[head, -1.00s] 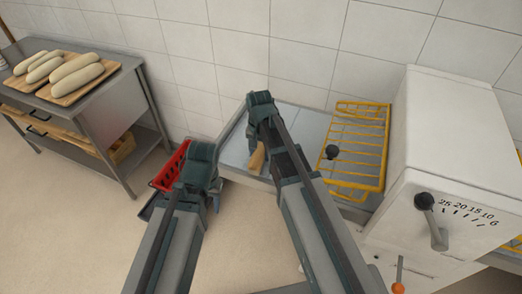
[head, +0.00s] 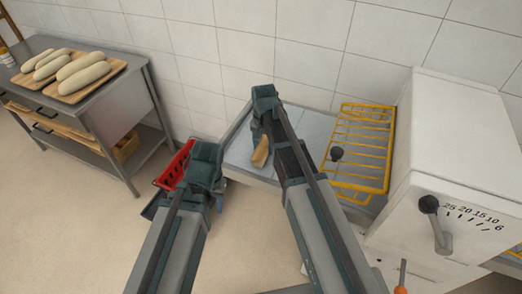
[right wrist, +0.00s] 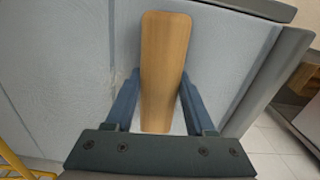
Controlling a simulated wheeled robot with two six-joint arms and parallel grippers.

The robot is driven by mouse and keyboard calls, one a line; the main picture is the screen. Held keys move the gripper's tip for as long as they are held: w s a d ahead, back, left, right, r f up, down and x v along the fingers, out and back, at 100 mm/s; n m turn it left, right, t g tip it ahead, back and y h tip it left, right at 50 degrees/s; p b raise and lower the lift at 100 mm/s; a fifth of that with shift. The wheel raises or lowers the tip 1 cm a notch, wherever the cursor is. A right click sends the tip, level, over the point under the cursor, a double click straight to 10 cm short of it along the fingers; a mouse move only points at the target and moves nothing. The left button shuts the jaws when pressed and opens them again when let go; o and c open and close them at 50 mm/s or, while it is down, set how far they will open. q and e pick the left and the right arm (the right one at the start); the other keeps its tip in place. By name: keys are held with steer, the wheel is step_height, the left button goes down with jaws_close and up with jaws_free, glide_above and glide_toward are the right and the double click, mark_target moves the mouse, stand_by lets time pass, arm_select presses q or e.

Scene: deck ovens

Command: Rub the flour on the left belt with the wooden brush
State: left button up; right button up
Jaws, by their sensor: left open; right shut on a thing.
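The wooden brush (right wrist: 165,70) is held between the fingers of my right gripper (right wrist: 163,95) in the right wrist view. Its tan end also shows in the head view (head: 261,152) beside my right gripper (head: 266,135). The brush is over the left belt (head: 240,150), a pale grey surface at the centre of the head view. The belt also fills much of the right wrist view (right wrist: 60,60). A faint whitish patch of flour (right wrist: 118,88) shows left of the brush. My left gripper (head: 216,195) is off the belt, beside a red basket; its fingers are mostly hidden.
A yellow wire guard (head: 360,150) stands right of the belt, beside a white machine (head: 450,150) with a black lever. The red basket (head: 175,165) is at the belt's left. A steel table (head: 120,95) with loaves stands further left.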

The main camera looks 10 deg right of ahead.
steer(key=shift+w+d, duration=0.2)
steer(key=shift+w, duration=0.1)
steer(key=shift+w+d, duration=0.55)
steer(key=shift+w, duration=0.25)
steer(key=shift+w+d, duration=0.5)
steer(key=shift+w, duration=0.25)
steer(key=shift+w+d, duration=0.5)
steer(key=shift+w, duration=0.2)
steer(key=shift+w+d, duration=0.5)
steer(key=shift+w, duration=0.2)
steer(key=shift+w+d, duration=0.55)
steer(key=shift+w, duration=0.25)
steer(key=shift+w+d, duration=0.5)
steer(key=shift+w, duration=0.3)
steer(key=shift+s+r, duration=0.1)
step_height(320, 180, up, 6)
steer(key=p, duration=0.6)
steer(key=shift+a, duration=0.1)
